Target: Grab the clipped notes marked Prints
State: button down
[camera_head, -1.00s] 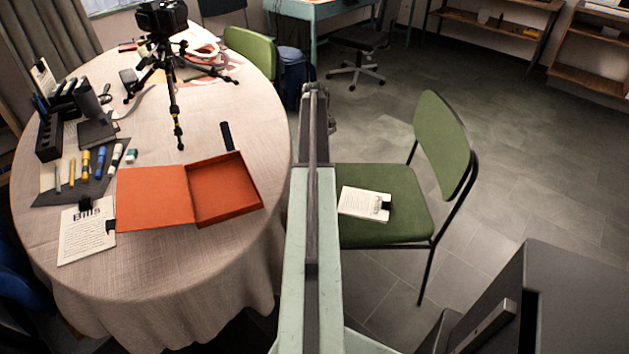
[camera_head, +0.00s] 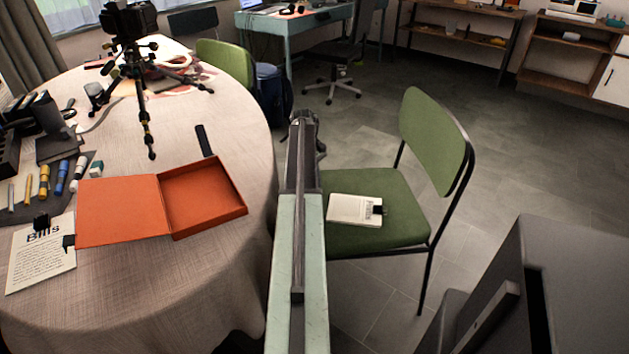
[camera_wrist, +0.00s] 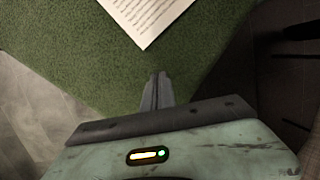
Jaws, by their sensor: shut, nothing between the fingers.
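The clipped notes (camera_head: 354,209) lie flat on the seat of the green chair (camera_head: 373,216), with a black clip at their right edge and a heading beside it too small to read surely. A corner of the printed pages (camera_wrist: 146,17) shows at the top of the wrist view, over the green seat (camera_wrist: 75,65). My gripper (camera_wrist: 157,78) is shut and empty, short of that corner and apart from it. In the head view my gripper (camera_head: 303,125) is at the end of the arm, left of the chair. Another clipped stack, marked Bills (camera_head: 42,258), lies on the round table.
The round table (camera_head: 200,290) on the left bears an open orange box (camera_head: 122,212), a tripod with a camera (camera_head: 140,90) and several pens. The chair's backrest (camera_head: 437,140) rises right of the seat. Open floor lies behind the chair.

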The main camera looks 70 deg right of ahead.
aim_at(331, 197)
jog(key=s, duration=0.1)
jog(key=s+a, duration=0.1)
jog(key=s+f, duration=0.1)
jog(key=s, duration=0.1)
jog(key=shift+a, duration=0.15)
jog(key=shift+s, duration=0.1)
jog(key=s, duration=0.1)
jog(key=s+a, duration=0.1)
jog(key=s, duration=0.3)
jog(key=shift+s+a, duration=0.1)
jog(key=shift+a, duration=0.2)
jog(key=shift+w+d, duration=0.15)
jog(key=shift+w, duration=0.3)
jog(key=w, duration=0.2)
jog(key=shift+w+d, duration=0.35)
jog(key=shift+d, duration=0.05)
jog(key=p+v, duration=1)
jog(key=shift+w, duration=0.2)
